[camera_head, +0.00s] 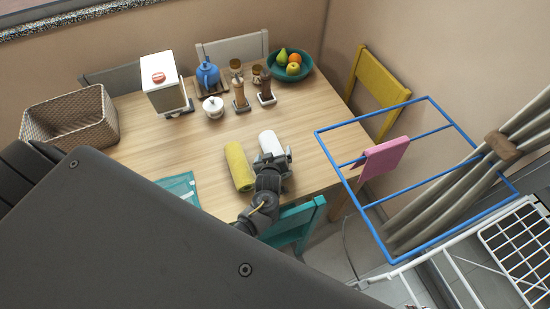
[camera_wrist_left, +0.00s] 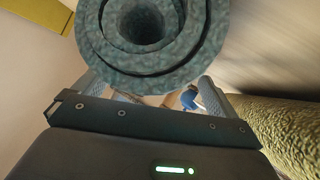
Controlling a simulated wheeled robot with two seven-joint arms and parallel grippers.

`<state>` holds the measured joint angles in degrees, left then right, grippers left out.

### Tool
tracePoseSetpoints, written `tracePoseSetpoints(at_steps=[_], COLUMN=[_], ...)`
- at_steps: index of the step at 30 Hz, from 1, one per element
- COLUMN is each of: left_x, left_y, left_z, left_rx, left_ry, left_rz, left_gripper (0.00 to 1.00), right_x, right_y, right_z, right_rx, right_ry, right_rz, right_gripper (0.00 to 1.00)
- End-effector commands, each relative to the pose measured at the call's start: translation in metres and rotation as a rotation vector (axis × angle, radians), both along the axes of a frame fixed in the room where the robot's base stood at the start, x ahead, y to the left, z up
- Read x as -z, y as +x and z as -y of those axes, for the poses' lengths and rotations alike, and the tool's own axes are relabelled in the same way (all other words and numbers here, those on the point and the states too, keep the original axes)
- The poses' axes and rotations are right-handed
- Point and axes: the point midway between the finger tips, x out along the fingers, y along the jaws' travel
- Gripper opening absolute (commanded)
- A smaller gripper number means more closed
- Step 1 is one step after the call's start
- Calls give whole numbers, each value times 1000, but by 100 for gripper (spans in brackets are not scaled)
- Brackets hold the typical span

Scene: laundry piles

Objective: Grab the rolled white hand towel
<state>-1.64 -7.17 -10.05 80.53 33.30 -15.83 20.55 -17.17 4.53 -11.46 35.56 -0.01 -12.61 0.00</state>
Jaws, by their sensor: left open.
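The rolled white hand towel (camera_head: 268,139) lies on the wooden table, just right of a rolled yellow towel (camera_head: 238,168). My left gripper (camera_head: 272,160) is open over the white roll and hides part of it in the head view. In the left wrist view the end of a roll (camera_wrist_left: 150,60), looking grey-green in shadow, fills the top middle. The fingers of my left gripper (camera_wrist_left: 148,95) show on either side of it, partly covered by it. I cannot tell whether they touch it. My right gripper is not in view.
The yellow roll also shows close on the right in the left wrist view (camera_wrist_left: 285,125). A teal chair (camera_head: 298,226) stands at the table's near edge. A wicker basket (camera_head: 70,120) is at left.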

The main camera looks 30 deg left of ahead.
Motion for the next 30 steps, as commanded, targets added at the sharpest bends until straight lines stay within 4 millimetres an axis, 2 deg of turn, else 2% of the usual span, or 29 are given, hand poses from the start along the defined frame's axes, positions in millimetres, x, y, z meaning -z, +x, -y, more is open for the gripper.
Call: tracePoseSetpoints(at_steps=[1, 9, 11, 21, 30], left_x=[4, 2, 2, 2, -5], left_y=[3, 5, 5, 5, 5], left_z=[-1, -2, -2, -2, -2], left_rx=[0, 0, 0, 0, -1], left_ry=[0, -1, -1, 0, 0], left_rz=[0, -1, -1, -1, 1], left_gripper=[97, 97, 90, 46, 45], right_x=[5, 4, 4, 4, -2], right_y=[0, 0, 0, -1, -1], right_z=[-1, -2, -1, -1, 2], right_rx=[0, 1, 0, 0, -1], right_ry=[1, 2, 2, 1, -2], right_rz=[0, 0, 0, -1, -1], right_gripper=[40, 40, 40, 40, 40])
